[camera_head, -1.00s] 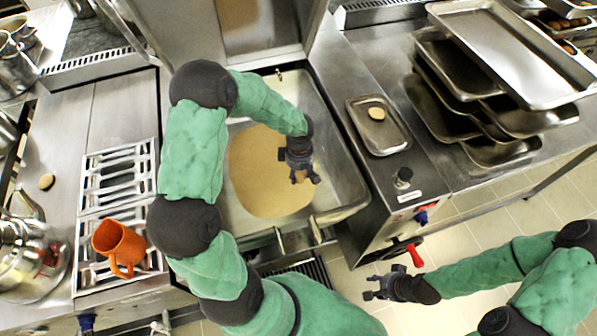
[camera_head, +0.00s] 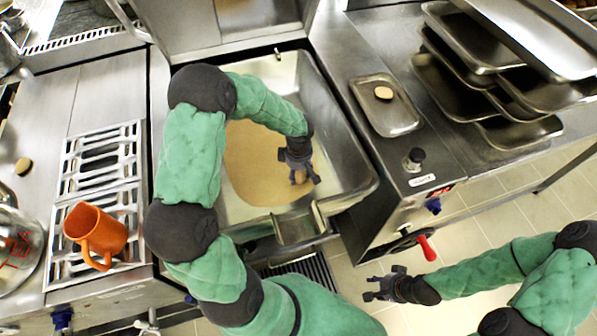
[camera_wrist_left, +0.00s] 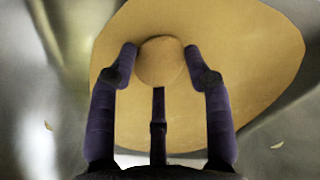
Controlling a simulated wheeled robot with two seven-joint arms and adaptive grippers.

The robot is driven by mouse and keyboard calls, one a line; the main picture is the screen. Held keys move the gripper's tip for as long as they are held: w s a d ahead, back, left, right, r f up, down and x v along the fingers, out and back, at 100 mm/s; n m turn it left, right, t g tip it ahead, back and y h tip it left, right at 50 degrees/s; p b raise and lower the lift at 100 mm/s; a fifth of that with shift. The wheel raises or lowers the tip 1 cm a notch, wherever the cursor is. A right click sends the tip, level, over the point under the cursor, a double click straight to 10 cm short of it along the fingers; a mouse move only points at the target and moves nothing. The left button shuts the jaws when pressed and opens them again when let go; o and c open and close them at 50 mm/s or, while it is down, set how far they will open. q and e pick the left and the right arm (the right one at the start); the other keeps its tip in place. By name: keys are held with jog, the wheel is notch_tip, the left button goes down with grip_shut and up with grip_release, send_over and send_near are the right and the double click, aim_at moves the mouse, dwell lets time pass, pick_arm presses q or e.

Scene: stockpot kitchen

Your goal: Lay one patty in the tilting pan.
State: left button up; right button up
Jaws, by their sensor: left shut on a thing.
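The tilting pan (camera_head: 343,128) is a deep steel vessel with its lid up. A tan layer (camera_head: 250,165) covers part of its floor. My left gripper (camera_head: 303,180) is over the right part of this layer, inside the pan's outline. It is shut on a round tan patty (camera_wrist_left: 160,62), which shows between the fingertips in the left wrist view. I cannot tell whether the patty touches the tan layer. Another patty (camera_head: 383,92) lies on a small steel tray (camera_head: 397,119) right of the pan. My right gripper (camera_head: 375,289) is open and empty, in front of the counter.
An orange jug (camera_head: 97,232) stands on a slatted rack (camera_head: 103,170) at left. A small round brown piece (camera_head: 23,166) lies on the left counter. Stacked steel trays (camera_head: 450,80) fill the right counter. A red-handled crank (camera_head: 427,248) sticks out at the pan's front.

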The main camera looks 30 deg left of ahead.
pick_arm(q)
jog(key=shift+f+b, duration=0.3)
jog(key=shift+f, duration=0.25)
jog(key=o, duration=1.2)
notch_tip(320, 180, up, 12)
jog(key=shift+d, duration=0.15)
jog(key=shift+r, duration=0.1)
